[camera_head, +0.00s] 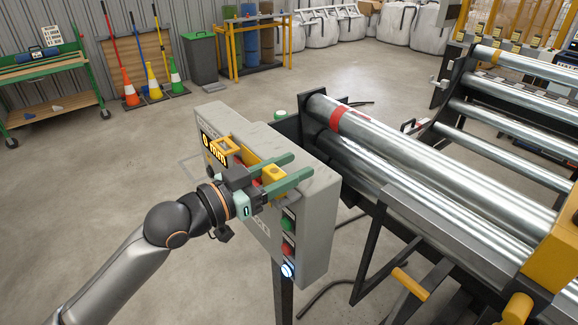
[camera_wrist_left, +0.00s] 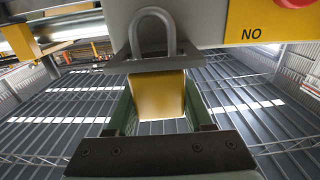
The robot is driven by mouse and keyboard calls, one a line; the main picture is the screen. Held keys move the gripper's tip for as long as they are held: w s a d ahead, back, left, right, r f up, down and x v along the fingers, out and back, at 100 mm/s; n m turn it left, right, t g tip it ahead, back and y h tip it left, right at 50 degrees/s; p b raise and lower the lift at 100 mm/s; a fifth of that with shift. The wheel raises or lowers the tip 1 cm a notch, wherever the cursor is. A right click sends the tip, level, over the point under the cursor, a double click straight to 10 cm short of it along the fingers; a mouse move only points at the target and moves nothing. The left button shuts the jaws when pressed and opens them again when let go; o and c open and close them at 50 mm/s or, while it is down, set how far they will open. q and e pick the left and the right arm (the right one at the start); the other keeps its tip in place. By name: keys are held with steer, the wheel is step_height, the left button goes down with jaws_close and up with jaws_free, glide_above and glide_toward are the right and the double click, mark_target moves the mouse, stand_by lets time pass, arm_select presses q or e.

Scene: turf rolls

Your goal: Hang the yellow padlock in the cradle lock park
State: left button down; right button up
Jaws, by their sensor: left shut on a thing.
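My left gripper (camera_head: 301,166) is shut on the yellow padlock (camera_head: 274,178), at the face of the grey control box. In the left wrist view the padlock's yellow body (camera_wrist_left: 157,98) sits between the green fingers. Its grey U-shaped shackle (camera_wrist_left: 171,25) points up. A grey plate (camera_wrist_left: 122,64) on the box crosses between shackle and body; I cannot tell whether the shackle passes through it or only stands beside it. This plate may be the cradle lock park; no label for it is readable. My right gripper is not in view.
The control box (camera_head: 318,215) has a display, a yellow panel (camera_wrist_left: 250,25) with a red button, and push buttons (camera_head: 288,245) below. Steel rollers (camera_head: 440,185) fill the right.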

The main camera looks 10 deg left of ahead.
mark_target(268, 182)
arm_select(q)
steer(key=shift+f, duration=0.2)
steer(key=shift+c, duration=1)
jaws_free()
steer(key=b+v, duration=0.2)
steer(key=v, duration=0.7)
steer(key=shift+s+a+f+b, duration=0.1)
steer(key=shift+s+a+b, duration=0.15)
steer(key=shift+s+b, duration=0.05)
steer(key=shift+p+v, duration=0.35)
steer(key=shift+v, duration=0.95)
